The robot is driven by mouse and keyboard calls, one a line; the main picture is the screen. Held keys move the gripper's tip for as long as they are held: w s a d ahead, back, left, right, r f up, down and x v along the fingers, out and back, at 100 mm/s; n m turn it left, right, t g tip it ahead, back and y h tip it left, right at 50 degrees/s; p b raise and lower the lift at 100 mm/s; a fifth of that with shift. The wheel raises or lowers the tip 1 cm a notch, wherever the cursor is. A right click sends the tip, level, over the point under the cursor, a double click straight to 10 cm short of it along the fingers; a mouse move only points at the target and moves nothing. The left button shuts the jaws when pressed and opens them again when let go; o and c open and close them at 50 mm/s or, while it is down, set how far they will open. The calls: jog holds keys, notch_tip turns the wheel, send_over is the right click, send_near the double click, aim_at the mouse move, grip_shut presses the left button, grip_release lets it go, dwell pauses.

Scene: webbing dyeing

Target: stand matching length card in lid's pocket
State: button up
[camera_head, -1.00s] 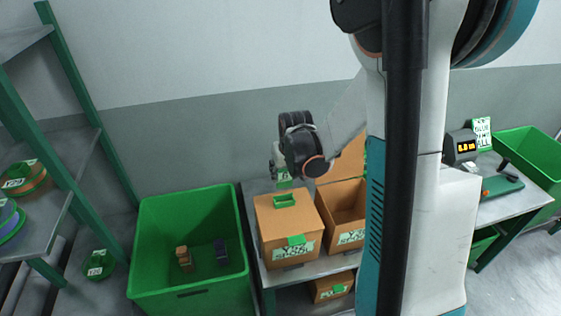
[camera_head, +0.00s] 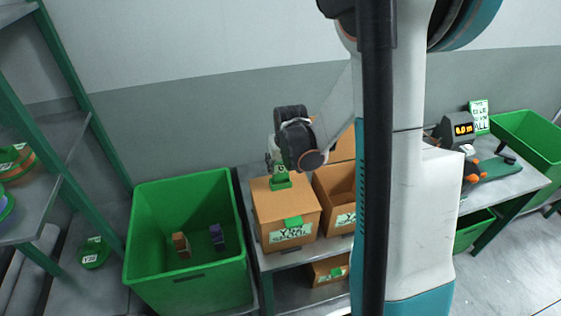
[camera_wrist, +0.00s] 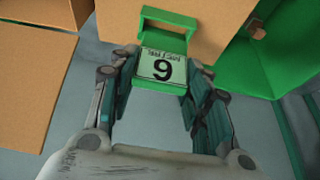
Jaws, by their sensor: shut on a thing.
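My gripper (camera_wrist: 162,70) is shut on a green length card (camera_wrist: 162,64) with a pale label. Its digit reads as 9 in the wrist view, but the small print looks inverted, so it may be a 6. The green pocket (camera_wrist: 169,15) is on the lid of a closed orange-brown box (camera_head: 285,215); in the head view the pocket (camera_head: 280,183) is just below my gripper. The card's edge is close to the pocket. I cannot tell whether it is inside. The box front has a green-and-white label (camera_head: 291,232).
An open brown box (camera_head: 328,190) stands right beside the closed one on the grey bench. A large green bin (camera_head: 190,285) with two small blocks is on the left. A scale (camera_head: 455,130) is at right. Green-framed shelves (camera_head: 60,145) stand far left.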

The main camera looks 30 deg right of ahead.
aim_at(281, 168)
jog(key=shift+f+b, duration=1.55)
jog(key=shift+f, duration=0.15)
jog(key=o, duration=0.9)
jog(key=shift+r, duration=0.15)
